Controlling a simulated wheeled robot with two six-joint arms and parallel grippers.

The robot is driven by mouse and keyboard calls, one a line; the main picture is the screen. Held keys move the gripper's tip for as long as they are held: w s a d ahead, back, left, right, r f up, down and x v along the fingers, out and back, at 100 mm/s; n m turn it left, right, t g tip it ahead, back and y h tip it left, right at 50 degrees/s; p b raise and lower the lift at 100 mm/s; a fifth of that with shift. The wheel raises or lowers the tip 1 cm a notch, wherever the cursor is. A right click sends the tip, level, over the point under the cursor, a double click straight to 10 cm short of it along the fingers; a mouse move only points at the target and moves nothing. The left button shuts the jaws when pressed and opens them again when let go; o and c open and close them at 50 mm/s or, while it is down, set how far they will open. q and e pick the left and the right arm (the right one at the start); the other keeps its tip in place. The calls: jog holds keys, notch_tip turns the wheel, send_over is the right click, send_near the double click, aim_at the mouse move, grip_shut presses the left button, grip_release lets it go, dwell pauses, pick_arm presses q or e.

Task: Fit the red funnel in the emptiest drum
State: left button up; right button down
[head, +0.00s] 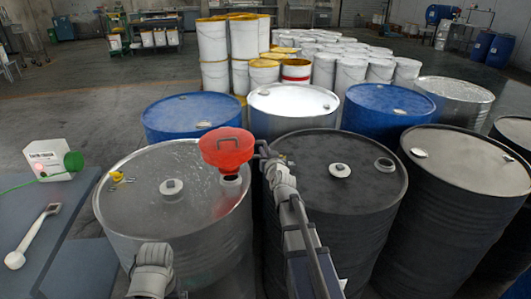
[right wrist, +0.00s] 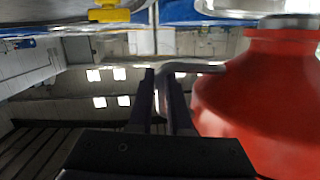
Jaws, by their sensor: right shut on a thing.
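The red funnel (head: 227,145) is upright over the front left drum (head: 175,225), a grey metal one. Its lower end is by the dark opening near that drum's right rim; I cannot tell whether the spout is inside. My right gripper (head: 262,150) is shut on the funnel's grey handle, to the right of the bowl. In the right wrist view, the fingers (right wrist: 160,95) are closed about the bent handle (right wrist: 192,67), with the red funnel (right wrist: 260,100) filling the right side. My left gripper is not in view. The pictures do not show the drums' fill levels.
A dark drum (head: 305,160) stands just right of the funnel, with another (head: 470,160) beyond it. Blue drums (head: 190,112) and a white-topped drum (head: 293,100) stand behind. A blue-grey table (head: 70,225) at left bears a white box (head: 50,158) and a white-handled tool (head: 33,236).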

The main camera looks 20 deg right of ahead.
jog(key=shift+f, duration=0.1)
jog(key=shift+d+f+b, duration=0.1)
jog(key=shift+f+b, duration=0.55)
jog(key=shift+b, duration=0.05)
jog(key=shift+f+b, duration=1.2)
dwell(0.4)
jog(key=c, duration=0.8)
grip_release()
jog(key=p+v, duration=0.1)
jog(key=v, duration=0.6)
jog(key=shift+s+r, duration=0.1)
jog(key=shift+s, duration=0.25)
